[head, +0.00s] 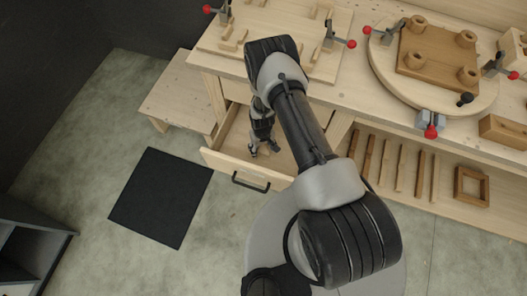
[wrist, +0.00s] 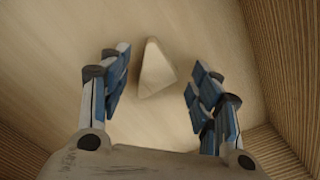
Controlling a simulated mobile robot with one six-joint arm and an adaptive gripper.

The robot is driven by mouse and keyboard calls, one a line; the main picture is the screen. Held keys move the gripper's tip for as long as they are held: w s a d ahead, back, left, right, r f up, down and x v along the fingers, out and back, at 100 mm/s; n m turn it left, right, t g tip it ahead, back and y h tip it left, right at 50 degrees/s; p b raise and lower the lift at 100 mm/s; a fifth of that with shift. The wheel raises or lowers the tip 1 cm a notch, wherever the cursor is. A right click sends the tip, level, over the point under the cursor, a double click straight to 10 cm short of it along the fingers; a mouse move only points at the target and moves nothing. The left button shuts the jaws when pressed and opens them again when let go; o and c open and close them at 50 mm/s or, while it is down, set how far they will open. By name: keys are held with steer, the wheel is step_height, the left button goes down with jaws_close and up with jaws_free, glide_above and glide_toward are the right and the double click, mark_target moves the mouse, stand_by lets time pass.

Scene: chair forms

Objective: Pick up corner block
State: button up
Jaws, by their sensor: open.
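The corner block (wrist: 156,70) is a small pale wooden triangular piece in the wrist view. It lies on the light wood floor of an open drawer (head: 222,160). My gripper (wrist: 152,88) is open, with one blue-padded finger to the left of the block and one to the right. Both fingers are apart from the block. In the head view, my gripper (head: 264,151) reaches down into the drawer. The block cannot be made out there.
Drawer walls (wrist: 285,60) stand close on the right and at the lower corners of the wrist view. The workbench (head: 350,95) overhangs behind, with a round turntable (head: 385,65) and red-knobbed clamps. A black mat (head: 160,197) lies on the floor at left.

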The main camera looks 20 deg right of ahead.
steer(key=shift+f, duration=0.4)
steer(key=shift+c, duration=0.2)
steer(key=c, duration=1)
steer(key=shift+r, duration=0.15)
